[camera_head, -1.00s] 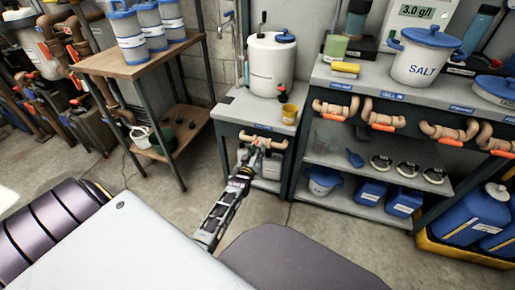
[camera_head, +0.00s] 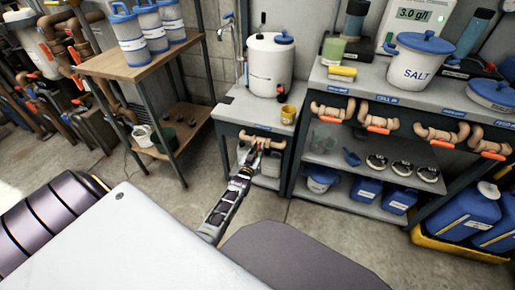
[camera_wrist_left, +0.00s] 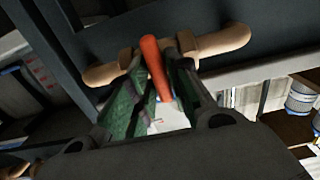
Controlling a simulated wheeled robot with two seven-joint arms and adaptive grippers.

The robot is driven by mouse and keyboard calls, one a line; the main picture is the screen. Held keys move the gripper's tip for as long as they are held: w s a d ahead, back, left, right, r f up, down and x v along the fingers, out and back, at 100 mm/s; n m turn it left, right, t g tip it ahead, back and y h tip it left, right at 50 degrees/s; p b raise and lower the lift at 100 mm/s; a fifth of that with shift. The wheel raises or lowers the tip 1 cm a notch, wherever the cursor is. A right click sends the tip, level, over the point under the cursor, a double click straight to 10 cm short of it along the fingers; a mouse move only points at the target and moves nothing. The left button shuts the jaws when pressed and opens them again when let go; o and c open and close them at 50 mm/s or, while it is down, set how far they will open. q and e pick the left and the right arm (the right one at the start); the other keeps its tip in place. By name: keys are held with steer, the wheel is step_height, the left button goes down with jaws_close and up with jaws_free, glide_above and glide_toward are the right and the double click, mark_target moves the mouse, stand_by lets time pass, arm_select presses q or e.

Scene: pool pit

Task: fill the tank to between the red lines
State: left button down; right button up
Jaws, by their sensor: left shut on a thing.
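A white tank (camera_head: 270,66) with a blue cap stands on a small grey bench. Its level and any red lines on it are too small to make out. Under the bench top runs a beige pipe valve (camera_head: 264,140), also in the left wrist view (camera_wrist_left: 102,75). Its orange lever (camera_wrist_left: 156,68) sticks out towards me. My left gripper (camera_head: 250,157) is at this valve, and in the left wrist view its green-padded fingers (camera_wrist_left: 165,88) are closed on the lever from both sides. The fingers hide part of the lever. My right gripper is not in view.
To the right, a longer bench carries a salt bucket (camera_head: 418,68) and several similar valves with orange levers. A wooden-topped rack (camera_head: 150,62) stands left. The floor in front is open.

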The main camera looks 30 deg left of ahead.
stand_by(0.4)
arm_select(q)
steer(key=c, duration=1.4)
jaws_free()
steer(key=shift+c, duration=0.2)
steer(key=shift+s, duration=0.15)
steer(key=v, duration=1.1)
steer(key=shift+s, duration=0.4)
steer(key=shift+w+d, duration=0.1)
